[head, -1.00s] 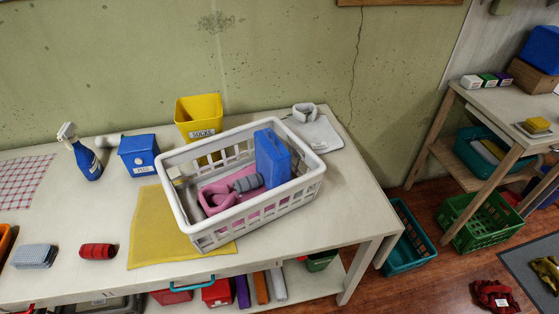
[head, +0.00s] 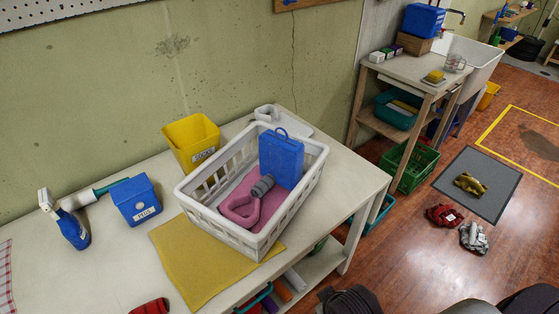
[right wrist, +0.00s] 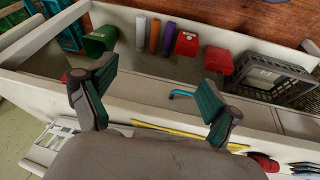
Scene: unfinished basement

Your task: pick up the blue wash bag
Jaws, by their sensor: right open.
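The blue wash bag (head: 281,158), an upright box shape with a loop on top, stands in the white laundry basket (head: 292,218) on the table in the head view. A pink item (head: 240,208) and a grey ribbed roll (head: 262,187) lie beside it in the basket. My right gripper (right wrist: 156,76) is open and empty in the right wrist view, its green-padded fingers spread above the table's front edge and lower shelf. The wash bag is not visible between its fingers. My left gripper is not in view.
A yellow bin (head: 191,141), a blue peg box (head: 136,201) and a spray bottle (head: 72,226) stand left of the basket. A yellow cloth (head: 195,268) lies partly under it. A teal handle (right wrist: 190,95) sticks out at the table's front. Floor right of the table is partly clear.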

